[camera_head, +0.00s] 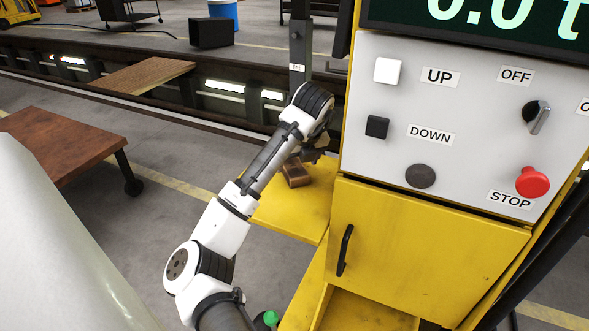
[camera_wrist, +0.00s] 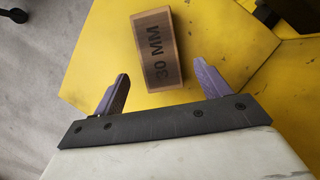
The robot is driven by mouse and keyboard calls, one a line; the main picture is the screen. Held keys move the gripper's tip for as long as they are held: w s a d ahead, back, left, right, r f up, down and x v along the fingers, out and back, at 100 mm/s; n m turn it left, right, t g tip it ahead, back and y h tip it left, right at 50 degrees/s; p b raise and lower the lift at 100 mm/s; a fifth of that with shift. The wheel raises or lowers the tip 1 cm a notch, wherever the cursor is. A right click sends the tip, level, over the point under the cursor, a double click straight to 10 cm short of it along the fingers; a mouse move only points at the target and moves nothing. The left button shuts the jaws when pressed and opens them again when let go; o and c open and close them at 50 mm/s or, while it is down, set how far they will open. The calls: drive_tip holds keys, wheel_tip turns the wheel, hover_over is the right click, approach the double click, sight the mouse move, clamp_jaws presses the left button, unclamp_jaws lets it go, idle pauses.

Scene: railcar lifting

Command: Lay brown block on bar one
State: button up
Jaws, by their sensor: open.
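The brown block (camera_head: 296,174) lies on a yellow shelf (camera_head: 290,212) at the side of the yellow control cabinet. In the wrist view the block (camera_wrist: 157,50) shows a dark face marked "30 MM". My gripper (camera_head: 310,154) is just above the block in the head view and partly hides it. In the wrist view my gripper (camera_wrist: 161,72) is open, with its two purple fingers apart and the block beyond the tips, not between them. A grey upright post (camera_head: 299,45) carries a small white label too small to read surely; I cannot tell whether it is bar one.
The cabinet's panel (camera_head: 465,110) with UP, DOWN, OFF and STOP controls stands right of my arm. A brown table (camera_head: 62,140) is at the left. A sunken track with a wooden board (camera_head: 142,75) across it runs behind. Grey floor between is clear.

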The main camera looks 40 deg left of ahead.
sight(296, 170)
drive_tip(key=shift+x, duration=1.6)
drive_tip(key=shift+c, duration=0.3)
drive_tip(key=shift+d, duration=0.1)
drive_tip(key=c, duration=1.1)
drive_tip(key=shift+c, duration=0.2)
drive_tip(key=shift+r, duration=0.1)
drive_tip(key=shift+a+r, duration=0.25)
drive_tip(key=shift+r, duration=0.25)
wheel_tip(296, 170, up, 6)
drive_tip(key=shift+f+b, duration=0.2)
drive_tip(key=shift+b, duration=0.5)
drive_tip(key=s+a, duration=0.2)
drive_tip(key=a, duration=0.7)
drive_tip(key=s+a+b, duration=0.1)
drive_tip(key=s+a, duration=0.1)
drive_tip(key=a, duration=0.8)
drive_tip(key=shift+s+b, duration=0.3)
drive_tip(key=shift+s, duration=0.05)
